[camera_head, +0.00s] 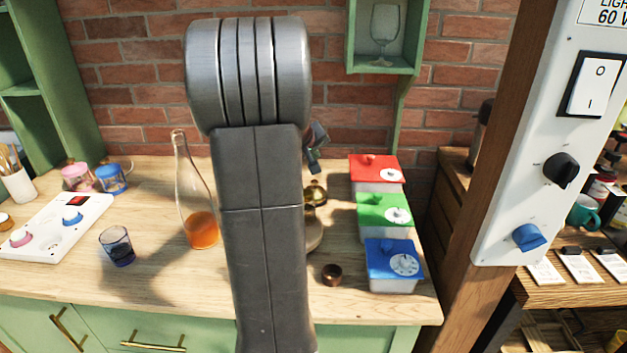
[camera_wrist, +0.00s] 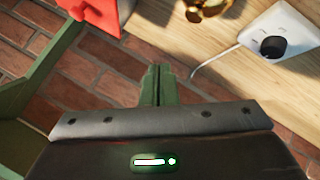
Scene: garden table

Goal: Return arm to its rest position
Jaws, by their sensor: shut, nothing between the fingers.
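My arm rises upright in the middle of the head view and hides part of the counter behind it. My gripper (camera_head: 315,160) shows only partly, just right of the arm, above the counter and in front of the brick wall. In the wrist view my gripper (camera_wrist: 157,72) has its two fingers together with nothing between them. It is apart from all objects.
The wooden counter (camera_head: 150,285) holds a bottle with orange liquid (camera_head: 202,228), a dark blue glass (camera_head: 117,247), a white control panel (camera_head: 55,232), and red (camera_head: 375,170), green (camera_head: 384,213) and blue (camera_head: 392,262) lidded boxes. A wooden post (camera_head: 487,150) stands right. A green shelf (camera_head: 385,68) hangs above.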

